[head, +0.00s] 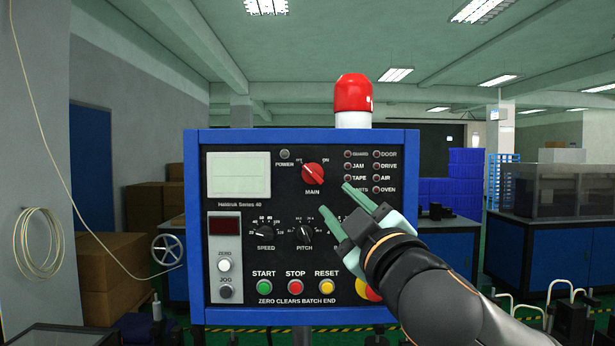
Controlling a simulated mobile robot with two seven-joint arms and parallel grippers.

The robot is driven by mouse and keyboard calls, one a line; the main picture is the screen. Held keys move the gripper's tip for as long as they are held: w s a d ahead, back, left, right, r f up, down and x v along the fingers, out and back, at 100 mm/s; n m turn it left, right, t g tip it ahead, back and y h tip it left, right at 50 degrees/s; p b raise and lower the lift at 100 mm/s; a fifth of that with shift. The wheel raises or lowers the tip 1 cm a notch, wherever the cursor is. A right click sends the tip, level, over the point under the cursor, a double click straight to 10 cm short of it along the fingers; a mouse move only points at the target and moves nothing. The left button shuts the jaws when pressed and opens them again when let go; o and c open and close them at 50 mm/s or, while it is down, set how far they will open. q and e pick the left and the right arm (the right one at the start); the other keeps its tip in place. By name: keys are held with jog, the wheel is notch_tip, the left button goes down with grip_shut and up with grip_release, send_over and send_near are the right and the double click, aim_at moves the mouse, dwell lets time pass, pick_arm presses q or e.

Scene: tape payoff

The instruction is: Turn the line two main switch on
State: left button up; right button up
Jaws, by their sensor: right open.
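The red MAIN switch (313,174) is a rotary knob at the top middle of the black control panel (240,285) with a blue frame. Its pointer is tilted toward the upper left. My right gripper (334,198) is in front of the panel, below and to the right of the knob. Its two pale green fingers are apart and empty, pointing to the upper left. The gripper and arm hide part of the lower right of the panel, including part of a red and yellow button. My left gripper is out of the picture.
SPEED (264,231) and PITCH (305,232) knobs sit below the switch. START (264,287), STOP (295,287) and RESET (327,286) buttons line the bottom. A red beacon (353,93) stands above the panel. Cardboard boxes (110,262) are behind at left.

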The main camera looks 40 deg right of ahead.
aim_at(312, 174)
jog(key=p+x, duration=0.4)
jog(key=x, duration=0.7)
jog(key=shift+w+r, duration=0.15)
jog(key=shift+w, duration=0.05)
jog(key=shift+w+d, duration=0.2)
jog(key=shift+w, duration=0.1)
jog(key=shift+c, duration=0.2)
grip_shut()
